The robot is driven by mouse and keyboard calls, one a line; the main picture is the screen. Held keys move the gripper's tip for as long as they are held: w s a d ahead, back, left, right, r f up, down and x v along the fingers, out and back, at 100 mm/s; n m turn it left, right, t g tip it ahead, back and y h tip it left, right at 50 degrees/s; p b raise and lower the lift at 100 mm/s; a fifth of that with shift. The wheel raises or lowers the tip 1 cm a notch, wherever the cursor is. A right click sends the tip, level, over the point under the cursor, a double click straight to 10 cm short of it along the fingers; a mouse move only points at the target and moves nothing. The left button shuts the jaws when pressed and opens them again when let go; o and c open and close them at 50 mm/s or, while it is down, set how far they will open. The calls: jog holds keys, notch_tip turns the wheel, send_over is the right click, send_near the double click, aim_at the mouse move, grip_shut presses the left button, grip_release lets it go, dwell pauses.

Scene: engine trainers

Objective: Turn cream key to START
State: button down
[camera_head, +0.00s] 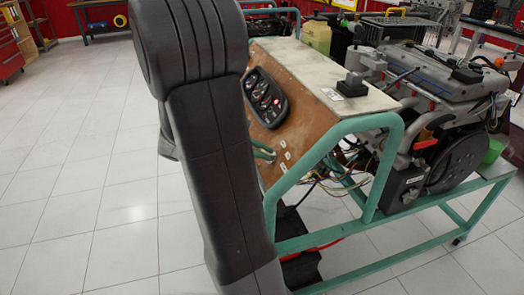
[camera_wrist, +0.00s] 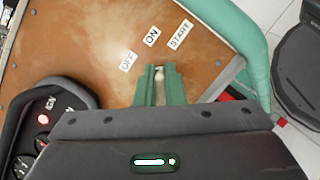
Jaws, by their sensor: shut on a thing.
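The cream key (camera_wrist: 160,75) shows in the wrist view as a pale sliver between the two green fingers of my gripper (camera_wrist: 158,69). My gripper is shut on it, close to the brown panel (camera_wrist: 85,55). The fingers hide most of the key, so its exact angle is hard to tell. The OFF label (camera_wrist: 128,61), ON label (camera_wrist: 152,37) and START label (camera_wrist: 180,35) fan out beyond the fingertips, with START at the right. In the head view the green fingertips (camera_head: 265,153) show at the panel beside my dark arm.
A gauge cluster (camera_head: 266,97) with a lit red lamp sits on the panel. The trainer's green frame (camera_head: 375,170) runs beside the panel, with loose wires behind it. An engine (camera_head: 440,80) stands at the right. The tiled floor (camera_head: 90,200) at left is clear.

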jog(key=shift+s+f+m+g+y, duration=0.1)
jog(key=shift+m+g+y, duration=0.15)
jog(key=shift+m, duration=0.9)
jog(key=shift+m+g+y, duration=0.25)
jog(key=shift+m, duration=0.9)
jog(key=shift+a, duration=0.1)
jog(key=c, duration=1.5)
grip_release()
jog(key=p+v, duration=0.1)
jog(key=v, duration=1.2)
jog(key=shift+a+r, duration=0.25)
jog(key=shift+a, duration=0.05)
